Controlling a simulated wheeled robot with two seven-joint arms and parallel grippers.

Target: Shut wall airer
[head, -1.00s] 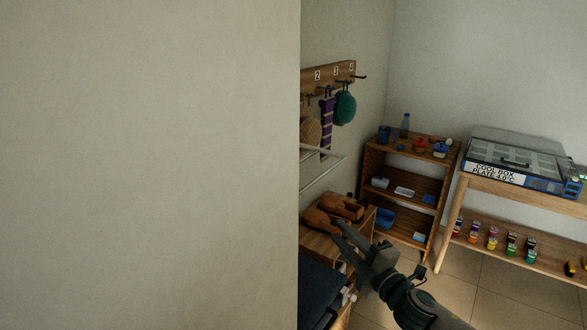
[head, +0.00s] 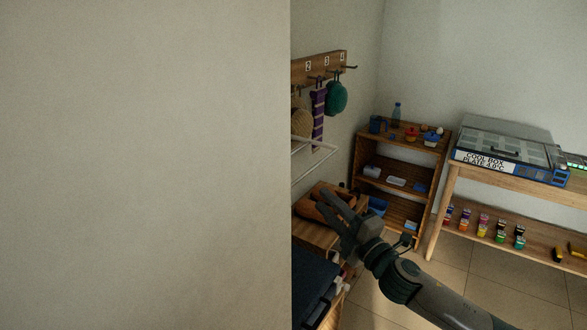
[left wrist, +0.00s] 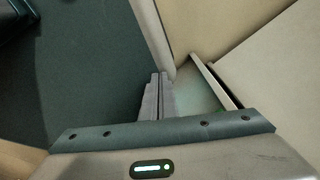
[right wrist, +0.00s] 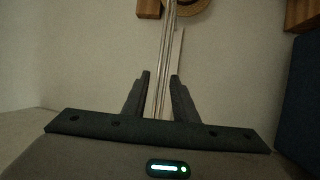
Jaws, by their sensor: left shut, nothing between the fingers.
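The wall airer (head: 315,160) shows in the head view as thin white rails standing out from the wall below the hook board. A near wall hides part of it. In the right wrist view, its pale rails (right wrist: 166,60) run up the middle, in line with the gap between the fingers; I cannot tell whether they lie between them. My right gripper (head: 333,203) is open, below the airer in the head view, and its fingers (right wrist: 159,88) are apart. My left gripper (left wrist: 160,82) is shut and empty in the left wrist view; it is outside the head view.
A plain near wall (head: 145,165) fills the head view's left half. Brown shoes (head: 318,202) sit on a low wooden unit beneath the airer. A hook board (head: 320,68) holds hats and a purple scarf. A small shelf (head: 400,185) and a cool box (head: 505,150) stand behind.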

